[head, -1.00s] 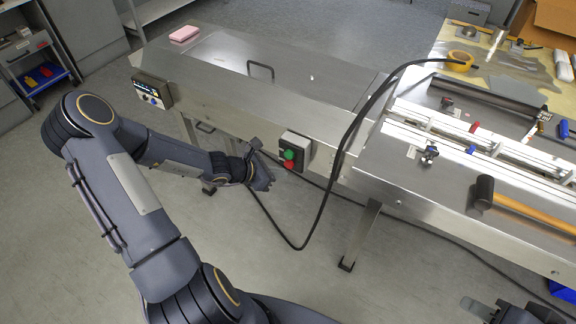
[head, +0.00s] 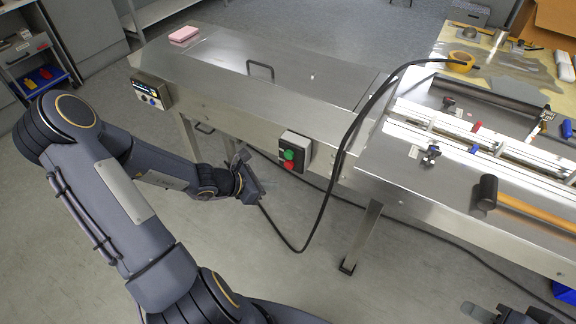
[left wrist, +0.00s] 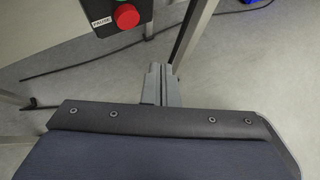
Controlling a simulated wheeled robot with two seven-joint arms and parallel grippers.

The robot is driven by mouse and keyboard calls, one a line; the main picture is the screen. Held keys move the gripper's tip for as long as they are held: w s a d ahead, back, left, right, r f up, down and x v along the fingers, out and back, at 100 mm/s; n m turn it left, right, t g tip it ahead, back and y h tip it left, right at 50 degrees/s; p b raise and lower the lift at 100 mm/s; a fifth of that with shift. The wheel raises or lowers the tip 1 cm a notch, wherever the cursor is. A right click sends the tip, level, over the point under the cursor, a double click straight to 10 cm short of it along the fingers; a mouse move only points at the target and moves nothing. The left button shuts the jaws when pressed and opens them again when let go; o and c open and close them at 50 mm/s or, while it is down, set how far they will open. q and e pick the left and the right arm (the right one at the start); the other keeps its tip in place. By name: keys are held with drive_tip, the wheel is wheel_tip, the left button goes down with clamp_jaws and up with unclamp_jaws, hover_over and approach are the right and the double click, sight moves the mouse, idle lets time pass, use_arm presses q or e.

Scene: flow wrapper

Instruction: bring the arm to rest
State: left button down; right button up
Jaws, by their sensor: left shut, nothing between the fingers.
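My left gripper (head: 252,184) is in front of the steel machine, below and to the left of the box with the green and red buttons (head: 293,152). It is shut and empty, and it touches nothing that I can see. In the left wrist view its closed fingers (left wrist: 161,84) point toward the floor area under the machine, with the red button (left wrist: 126,15) above. My right gripper (head: 510,312) shows only in part at the bottom right of the head view, and its fingertips are unclear.
The steel flow wrapper (head: 230,75) runs across the back. A black cable (head: 340,150) hangs in a loop just right of my left gripper. A machine leg (head: 361,235) stands to the right. A mallet-like black-headed tool (head: 487,192) lies on the right deck.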

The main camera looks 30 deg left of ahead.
idle(0.3)
use_arm(q)
drive_tip(key=s+d+r+m+g+p, duration=0.1)
drive_tip(key=s+d+r+m, duration=0.35)
drive_tip(key=r+m, duration=0.35)
drive_tip(key=s+d+r+m+g+p, duration=0.1)
drive_tip(key=s+d+r+m+g, duration=0.15)
drive_tip(key=d+r+m, duration=0.4)
drive_tip(key=s+a+r+m+y, duration=0.1)
drive_tip(key=s+r+m, duration=0.2)
drive_tip(key=s+m, duration=0.3)
drive_tip(key=s+a+r+m+y, duration=0.1)
drive_tip(key=s+a+r+m, duration=0.1)
drive_tip(key=s+r+m, duration=0.2)
drive_tip(key=s+m, duration=0.3)
drive_tip(key=shift+y, duration=0.3)
